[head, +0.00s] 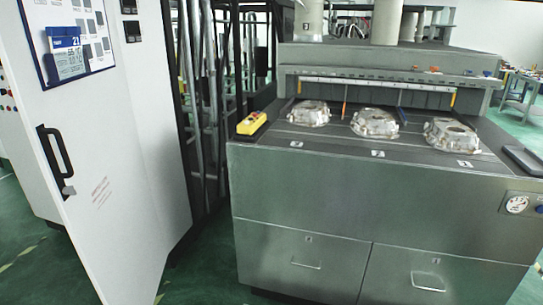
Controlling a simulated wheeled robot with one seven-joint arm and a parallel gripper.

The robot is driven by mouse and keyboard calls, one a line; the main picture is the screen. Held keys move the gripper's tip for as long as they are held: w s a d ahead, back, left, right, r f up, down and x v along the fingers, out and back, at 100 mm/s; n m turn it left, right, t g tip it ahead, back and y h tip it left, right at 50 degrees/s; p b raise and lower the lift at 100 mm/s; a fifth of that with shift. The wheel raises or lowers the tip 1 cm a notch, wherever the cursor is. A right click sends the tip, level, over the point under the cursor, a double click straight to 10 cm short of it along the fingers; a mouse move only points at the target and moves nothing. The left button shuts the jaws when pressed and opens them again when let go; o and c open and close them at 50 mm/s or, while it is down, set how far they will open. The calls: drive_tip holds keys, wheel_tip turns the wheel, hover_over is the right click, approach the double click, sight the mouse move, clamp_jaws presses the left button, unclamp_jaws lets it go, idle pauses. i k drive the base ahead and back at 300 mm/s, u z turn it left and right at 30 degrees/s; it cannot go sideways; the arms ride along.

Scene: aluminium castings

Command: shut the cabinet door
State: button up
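The white cabinet door (115,140) fills the left of the head view. It appears to stand open, angled out from the white cabinet body (22,170) that shows behind its left edge. A black bar handle (55,160) sits near that left edge, at about mid-height. A blue-framed board (75,40) with papers is on the upper part of the door. The inside of the cabinet is hidden behind the door. My gripper is not in view.
A grey metal bench (330,195) with drawers stands to the right, bearing three metal castings (375,122) and a yellow control box (252,123). Metal posts (215,100) stand between door and bench. Green floor (205,275) shows between them, in a narrow gap.

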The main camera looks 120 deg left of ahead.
sight(80, 130)
drive_tip(key=u, duration=5.15)
drive_tip(key=k, duration=0.65)
drive_tip(key=u, duration=0.75)
drive_tip(key=i, duration=1.5)
drive_tip(key=z, duration=0.7)
